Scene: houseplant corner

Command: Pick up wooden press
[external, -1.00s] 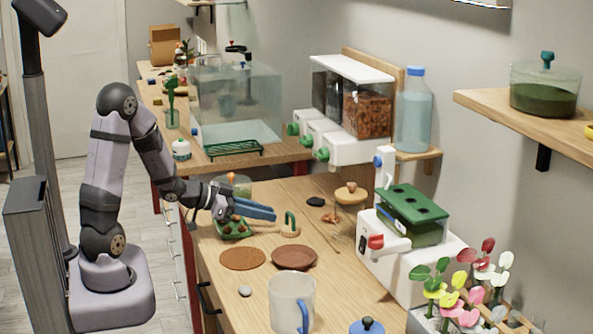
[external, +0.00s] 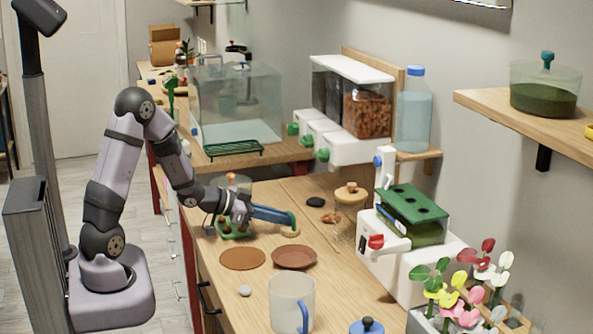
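The wooden press is most likely the small pale wooden disc (external: 290,232) with an upright green handle, standing on the wooden counter right of the green seed tray (external: 236,230). My gripper (external: 290,218) has long blue fingers, which lie level over the counter and point right. The fingertips are at the press's green handle and overlap it in this view. The fingers line up one behind the other, so I cannot tell whether they are closed on the handle. The disc appears to rest on the counter.
Two brown round saucers (external: 294,257) lie in front of the press. A clear mug (external: 291,303) with a blue handle and a grey stone (external: 245,291) are nearer. A round wooden piece with a knob (external: 351,194) and a dark stone (external: 316,202) lie behind right. A white device (external: 385,265) stands right.

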